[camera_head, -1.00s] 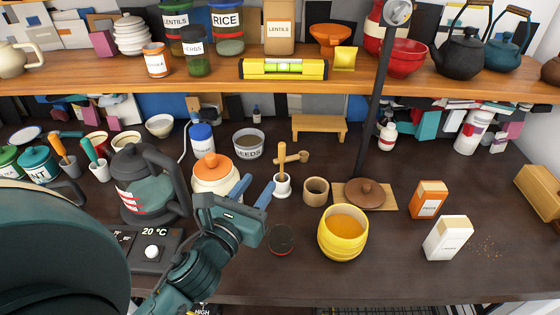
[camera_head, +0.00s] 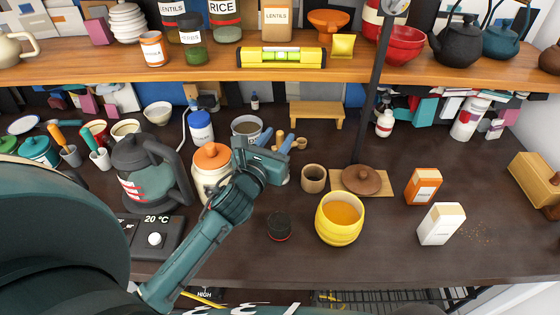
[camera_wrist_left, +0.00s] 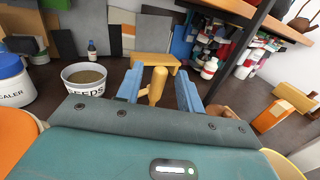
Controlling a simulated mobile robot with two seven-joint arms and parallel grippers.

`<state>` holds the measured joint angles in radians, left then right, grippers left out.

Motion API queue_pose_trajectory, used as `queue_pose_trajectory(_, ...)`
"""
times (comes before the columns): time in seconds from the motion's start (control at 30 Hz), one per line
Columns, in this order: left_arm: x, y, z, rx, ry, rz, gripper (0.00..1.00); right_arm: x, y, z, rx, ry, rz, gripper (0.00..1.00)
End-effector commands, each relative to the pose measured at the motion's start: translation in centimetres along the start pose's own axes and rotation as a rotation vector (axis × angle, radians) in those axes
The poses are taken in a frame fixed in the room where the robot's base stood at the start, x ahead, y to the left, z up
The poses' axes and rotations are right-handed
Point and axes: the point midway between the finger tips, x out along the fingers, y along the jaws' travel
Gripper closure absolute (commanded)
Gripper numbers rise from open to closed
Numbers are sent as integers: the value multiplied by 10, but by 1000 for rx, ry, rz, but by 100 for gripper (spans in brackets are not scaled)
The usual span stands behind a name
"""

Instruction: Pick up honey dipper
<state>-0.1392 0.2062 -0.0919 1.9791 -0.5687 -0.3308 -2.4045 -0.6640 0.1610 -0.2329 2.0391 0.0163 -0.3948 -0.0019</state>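My left gripper (camera_head: 278,144) is open in the middle of the table, behind the yellow honey pot (camera_head: 339,219). In the left wrist view, an upright wooden handle (camera_wrist_left: 156,84) with a rounded top stands between its two spread fingers, with a gap on either side. A second light wooden piece (camera_head: 301,144) lies just right of the fingers, mostly hidden. I cannot tell for sure which of the two is the honey dipper. My right gripper is not in view.
An orange-lidded jar (camera_head: 210,157) stands close left of my gripper, with a seeds bowl (camera_head: 246,126) behind. A small wooden cup (camera_head: 313,179) and a lid on a board (camera_head: 361,180) are to the right. A dark post (camera_head: 372,105) and the shelf (camera_head: 180,76) stand behind.

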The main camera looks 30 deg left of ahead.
Motion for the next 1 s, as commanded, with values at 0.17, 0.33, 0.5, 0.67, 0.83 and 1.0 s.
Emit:
queue_pose_trajectory(0.17,19,0,0,-1,1,1,63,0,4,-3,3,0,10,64)
queue_pose_trajectory(0.33,20,0,-1,0,1,0,63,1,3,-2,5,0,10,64)
queue_pose_trajectory(0.5,20,0,0,0,1,0,71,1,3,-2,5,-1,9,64)
queue_pose_trajectory(0.67,20,0,0,0,1,0,84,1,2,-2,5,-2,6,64)
queue_pose_trajectory(0.83,20,0,0,0,1,0,98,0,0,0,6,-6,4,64)
queue_pose_trajectory(1.0,20,0,0,0,1,0,100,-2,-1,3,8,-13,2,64)
